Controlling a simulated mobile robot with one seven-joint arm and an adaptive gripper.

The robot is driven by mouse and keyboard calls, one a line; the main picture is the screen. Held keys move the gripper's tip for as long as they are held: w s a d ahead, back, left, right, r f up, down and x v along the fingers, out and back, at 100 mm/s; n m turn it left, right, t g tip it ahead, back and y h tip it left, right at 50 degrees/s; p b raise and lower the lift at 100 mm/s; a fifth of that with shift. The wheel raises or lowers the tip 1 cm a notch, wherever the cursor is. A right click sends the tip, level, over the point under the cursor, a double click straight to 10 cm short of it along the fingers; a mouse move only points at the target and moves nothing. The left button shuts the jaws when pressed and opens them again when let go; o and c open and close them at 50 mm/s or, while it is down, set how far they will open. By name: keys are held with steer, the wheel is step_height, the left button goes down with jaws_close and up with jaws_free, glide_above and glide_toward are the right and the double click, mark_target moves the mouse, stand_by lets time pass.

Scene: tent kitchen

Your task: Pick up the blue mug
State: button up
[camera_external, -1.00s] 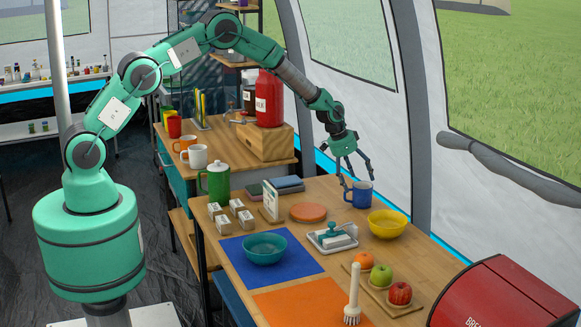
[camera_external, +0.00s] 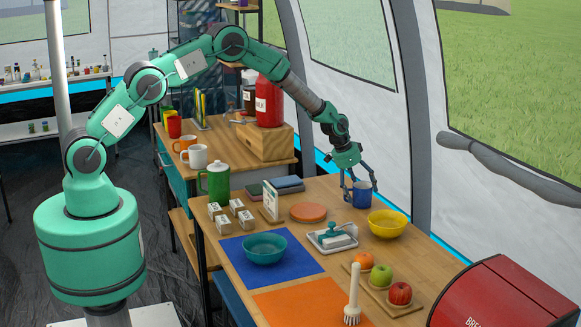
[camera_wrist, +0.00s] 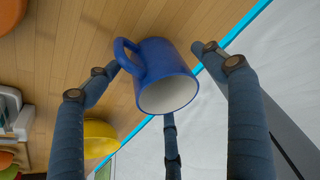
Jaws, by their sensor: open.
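The blue mug (camera_external: 361,196) stands upright on the wooden table near its far edge, beside the tent wall. My gripper (camera_external: 361,187) is lowered over the mug with its fingers spread around it. In the wrist view the mug (camera_wrist: 166,80) shows its pale inside, and its handle points to the upper left. The open fingers (camera_wrist: 160,75) lie on both sides of the mug, with another finger below it. The left finger is close to the handle; I cannot tell whether it touches.
A yellow bowl (camera_external: 388,224) stands close in front of the mug. A butter dish (camera_external: 332,239) and an orange disc (camera_external: 309,212) lie to the left. The tent wall (camera_external: 383,130) is close behind. Fruit (camera_external: 382,275) sits on boards nearer the camera.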

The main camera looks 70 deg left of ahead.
steer(key=shift+w+f, duration=0.15)
steer(key=shift+f, duration=0.2)
stand_by(0.3)
steer(key=c, duration=1.1)
steer(key=shift+r, duration=0.1)
steer(key=shift+r, duration=0.55)
steer(key=shift+p+v, duration=0.6)
steer(key=shift+v, duration=0.6)
steer(key=shift+s+d+r+p, duration=0.1)
steer(key=shift+s+r+p, duration=0.15)
steer(key=shift+s, duration=2.25)
steer(key=shift+s+d+r+p, duration=0.15)
steer(key=shift+s+r+p, duration=0.1)
steer(key=shift+s, duration=2.3)
steer(key=shift+s+d+r+p, duration=0.1)
steer(key=shift+s+r+p, duration=0.15)
steer(key=shift+s, duration=2.25)
